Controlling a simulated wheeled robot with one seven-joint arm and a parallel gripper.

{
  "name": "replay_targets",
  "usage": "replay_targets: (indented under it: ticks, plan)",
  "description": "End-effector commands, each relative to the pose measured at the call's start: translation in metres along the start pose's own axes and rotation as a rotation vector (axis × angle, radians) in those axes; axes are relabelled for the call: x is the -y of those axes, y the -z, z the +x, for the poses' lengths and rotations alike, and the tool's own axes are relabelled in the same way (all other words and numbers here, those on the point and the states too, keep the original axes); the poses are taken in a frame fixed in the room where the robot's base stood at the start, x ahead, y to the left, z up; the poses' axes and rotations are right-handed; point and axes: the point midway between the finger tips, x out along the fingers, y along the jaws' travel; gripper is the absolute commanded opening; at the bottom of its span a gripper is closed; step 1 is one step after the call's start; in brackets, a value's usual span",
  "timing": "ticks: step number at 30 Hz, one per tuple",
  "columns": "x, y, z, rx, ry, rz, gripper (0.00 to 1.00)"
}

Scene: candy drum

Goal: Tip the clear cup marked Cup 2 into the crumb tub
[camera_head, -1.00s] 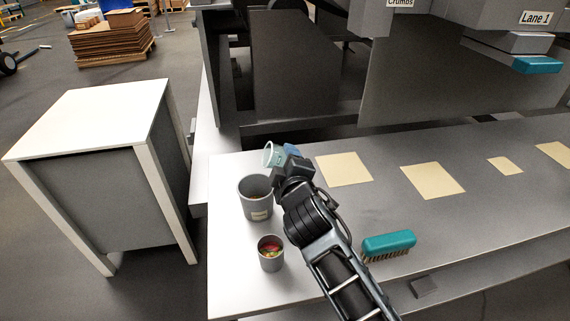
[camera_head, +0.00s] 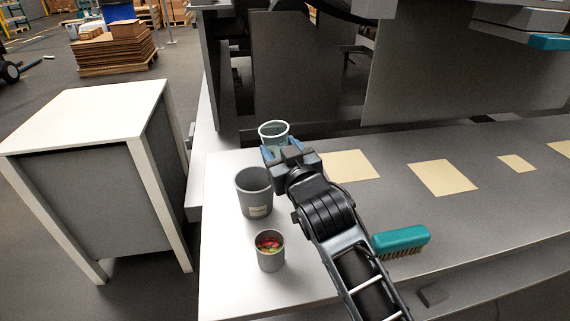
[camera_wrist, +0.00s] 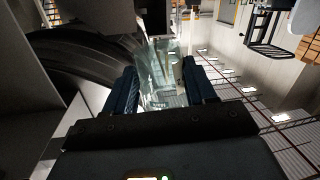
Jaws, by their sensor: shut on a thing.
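My gripper (camera_head: 276,153) is shut on a clear cup (camera_head: 273,130), whose open rim faces up in the head view. The cup looks roughly upright, and no marking on it can be read. In the wrist view the clear cup (camera_wrist: 165,72) sits between the two blue fingers; I see no clear contents in it. A larger grey tub (camera_head: 253,196) with a small pale label stands on the bench, just in front and to the left of my gripper. Its label is too small to read. The held cup is behind and above the tub, not over its mouth.
A smaller grey cup (camera_head: 270,254) with colourful candy stands in front of the tub. A teal brush (camera_head: 401,240) lies to the right of my arm. Several cream squares (camera_head: 442,178) lie along the bench (camera_head: 225,275). Dark machine panels rise behind.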

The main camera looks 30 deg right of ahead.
Motion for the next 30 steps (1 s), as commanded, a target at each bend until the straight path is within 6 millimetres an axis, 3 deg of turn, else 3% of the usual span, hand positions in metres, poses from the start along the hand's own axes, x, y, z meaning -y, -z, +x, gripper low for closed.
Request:
replay_targets:
  ticks: [4,14,23,30]
  plan:
    - [0.004,-0.001,0.001,-0.024,0.006,0.101,0.23]
    - [0.003,0.003,0.001,-0.026,0.007,0.117,0.23]
    - [-0.001,0.032,-0.001,-0.026,0.007,0.115,0.23]
    - [-0.001,0.032,-0.001,-0.025,0.007,0.114,0.23]
